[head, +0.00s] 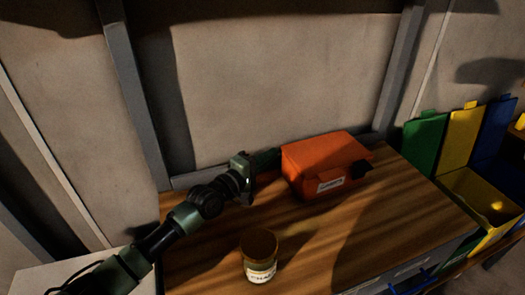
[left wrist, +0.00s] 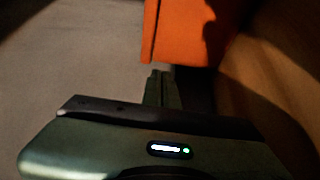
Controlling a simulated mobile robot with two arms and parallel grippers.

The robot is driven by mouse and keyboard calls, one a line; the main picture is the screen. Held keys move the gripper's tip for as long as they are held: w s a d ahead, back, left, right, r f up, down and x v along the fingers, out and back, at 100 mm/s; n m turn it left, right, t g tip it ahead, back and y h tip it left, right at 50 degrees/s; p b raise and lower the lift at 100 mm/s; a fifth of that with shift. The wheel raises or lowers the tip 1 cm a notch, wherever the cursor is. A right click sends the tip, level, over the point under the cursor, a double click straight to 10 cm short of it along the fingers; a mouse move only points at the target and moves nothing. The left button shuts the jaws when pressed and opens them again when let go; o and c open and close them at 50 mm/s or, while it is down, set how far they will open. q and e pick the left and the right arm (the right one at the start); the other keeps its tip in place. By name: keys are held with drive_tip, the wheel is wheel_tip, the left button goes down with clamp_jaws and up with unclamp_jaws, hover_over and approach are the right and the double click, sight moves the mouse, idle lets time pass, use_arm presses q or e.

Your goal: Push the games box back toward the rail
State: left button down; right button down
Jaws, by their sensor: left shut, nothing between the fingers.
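The orange games box (head: 318,160) lies on the wooden worktop near its back edge, with a white label on its front face. A dark piece shows at its right front corner. A low grey rail (head: 184,181) runs along the back of the worktop. My left gripper (head: 270,157) is shut and empty at the box's left side, its fingers pointing at the box's rear left part. In the left wrist view the shut fingertips (left wrist: 161,75) are close to the box's orange side (left wrist: 190,30); I cannot tell whether they touch. My right gripper is not in view.
A labelled jar (head: 260,262) stands at the front of the worktop (head: 385,225). Grey wall posts rise behind. Green, yellow and blue bins (head: 470,200) stand to the right. The worktop in front of the box is clear apart from the jar.

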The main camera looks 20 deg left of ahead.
use_arm(q)
drive_tip(key=shift+s+d+r+p, duration=0.1)
drive_tip(key=shift+s+d+p, duration=0.1)
drive_tip(key=shift+d+p, duration=0.65)
drive_tip(key=shift+d, duration=0.1)
